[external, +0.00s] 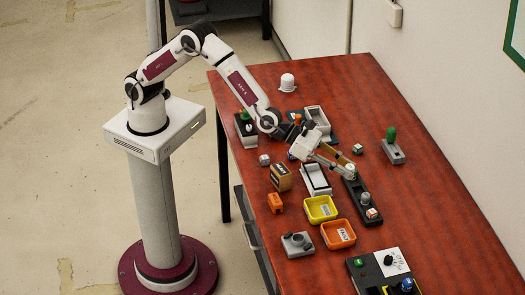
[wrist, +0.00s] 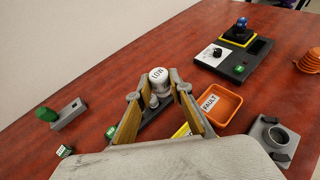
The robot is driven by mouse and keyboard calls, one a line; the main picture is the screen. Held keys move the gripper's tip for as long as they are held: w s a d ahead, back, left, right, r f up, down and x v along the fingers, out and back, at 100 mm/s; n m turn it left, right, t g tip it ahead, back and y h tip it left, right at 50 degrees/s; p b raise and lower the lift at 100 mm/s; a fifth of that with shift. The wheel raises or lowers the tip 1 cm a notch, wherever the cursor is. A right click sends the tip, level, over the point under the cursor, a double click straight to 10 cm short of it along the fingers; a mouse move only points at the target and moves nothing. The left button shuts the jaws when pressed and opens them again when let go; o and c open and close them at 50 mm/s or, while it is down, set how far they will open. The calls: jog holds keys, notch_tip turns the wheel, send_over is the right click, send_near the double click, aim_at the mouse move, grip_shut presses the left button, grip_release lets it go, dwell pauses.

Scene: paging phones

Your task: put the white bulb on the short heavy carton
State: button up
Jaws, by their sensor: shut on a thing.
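My gripper (external: 350,170) is shut on a rounded white piece, which looks like the white bulb (wrist: 158,76). The word LOW shows on it in the wrist view, where it sits between my two fingertips (wrist: 157,82). In the external view it is small and partly hidden by the fingers, above the far end of a dark tray (external: 352,186). A dark carton with a yellow-orange side (external: 281,177) stands left of the white-topped box. I cannot read which one is marked heavy.
A yellow bin (external: 320,208) and an orange bin (external: 338,234) stand near the tray. A grey fixture (external: 297,243), a control panel (external: 385,268) and a green-topped switch (external: 392,146) surround them. A white dome (external: 287,82) stands at the back. The table's right side is mostly clear.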

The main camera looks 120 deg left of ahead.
jog(key=s+d+r+n+y, duration=0.2)
jog(key=s+d+r, duration=0.4)
jog(key=s+d, duration=0.4)
jog(key=s+a+f+n+g+y, duration=0.1)
jog(key=s+a+n+y, duration=0.1)
jog(key=s, duration=0.5)
jog(key=s+a+f+n+g+y, duration=0.1)
jog(key=s+a+n+g+y, duration=0.1)
jog(key=s+a, duration=0.4)
jog(key=shift+s+a+f+n+g+y, duration=0.3)
jog(key=shift+s+a+f+n+y, duration=0.1)
jog(key=shift+a+n+y, duration=0.4)
jog(key=shift+w+f, duration=0.1)
jog(key=shift+f, duration=0.05)
send_over(276, 170)
jog(key=shift+f, duration=3)
jog(key=shift+f, duration=1.9)
